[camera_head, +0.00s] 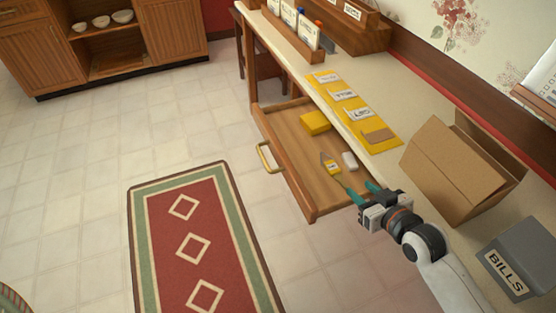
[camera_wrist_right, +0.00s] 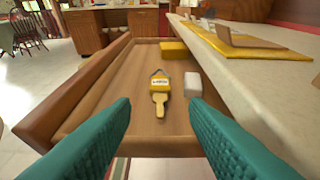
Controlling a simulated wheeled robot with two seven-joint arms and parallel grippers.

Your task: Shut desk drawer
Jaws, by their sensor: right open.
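The desk drawer (camera_head: 287,165) is pulled out from under the desk top (camera_head: 318,62), with a brass handle (camera_head: 265,158) on its front, facing left. In it lie a yellow block (camera_head: 315,123), a yellow-tagged key (camera_head: 332,167) and a white block (camera_head: 349,160). The drawer also shows in the right wrist view (camera_wrist_right: 120,85). My right gripper (camera_head: 360,193) is open and empty at the drawer's near end, beside the desk edge. In the wrist view its teal fingers are apart, with the drawer beyond them. My left gripper is not in view.
On the desk are a yellow strip with labelled papers (camera_head: 352,108), an open cardboard box (camera_head: 460,165), a grey BILLS box (camera_head: 520,262) and a wooden organizer (camera_head: 345,30). A red rug (camera_head: 195,245) lies on the tiled floor left of the drawer. The floor there is clear.

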